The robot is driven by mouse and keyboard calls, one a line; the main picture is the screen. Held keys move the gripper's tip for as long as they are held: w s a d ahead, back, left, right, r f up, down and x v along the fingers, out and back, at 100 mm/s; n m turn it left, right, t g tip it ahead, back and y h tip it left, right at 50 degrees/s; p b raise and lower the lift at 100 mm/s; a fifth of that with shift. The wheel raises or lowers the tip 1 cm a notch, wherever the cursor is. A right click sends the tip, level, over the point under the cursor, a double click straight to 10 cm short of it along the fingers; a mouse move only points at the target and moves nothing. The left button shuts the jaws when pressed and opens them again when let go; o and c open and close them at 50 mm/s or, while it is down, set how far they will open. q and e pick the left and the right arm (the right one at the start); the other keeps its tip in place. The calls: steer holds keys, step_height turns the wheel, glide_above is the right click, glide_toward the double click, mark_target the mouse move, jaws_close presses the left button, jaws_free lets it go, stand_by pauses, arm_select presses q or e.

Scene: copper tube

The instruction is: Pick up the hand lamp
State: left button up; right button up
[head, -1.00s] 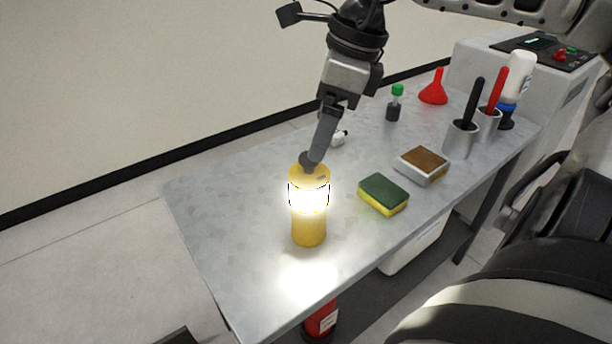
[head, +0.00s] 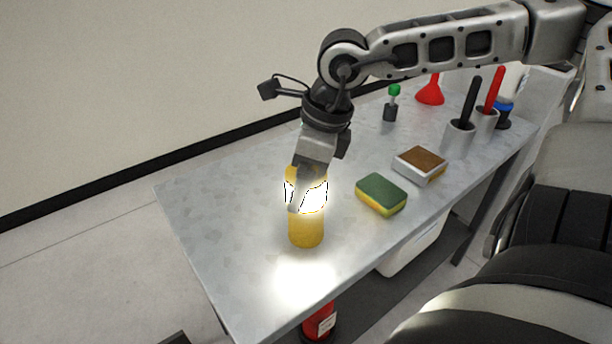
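The hand lamp (head: 306,230) stands upright on the grey metal table (head: 230,215). It is a yellow cylinder with a brightly glowing white band around its upper part. My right gripper (head: 304,192), on the arm that comes in from the right, is over the top of the lamp. One finger reaches down in front of the glowing band. The other finger is lost in the glare or behind the lamp, so I cannot tell whether the fingers press on it. The lamp's top is partly hidden by the gripper. My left gripper is not in view.
A green and yellow sponge (head: 381,194) and a brown-topped block (head: 420,164) lie right of the lamp. Behind are a green-capped bottle (head: 391,103), a red funnel (head: 430,91) and metal cups (head: 459,137) with handled tools. The table's left part is clear.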

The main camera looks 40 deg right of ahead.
steer(key=c, duration=1.5)
steer(key=shift+r, duration=0.1)
steer(key=shift+c, duration=0.6)
steer(key=shift+r, duration=0.15)
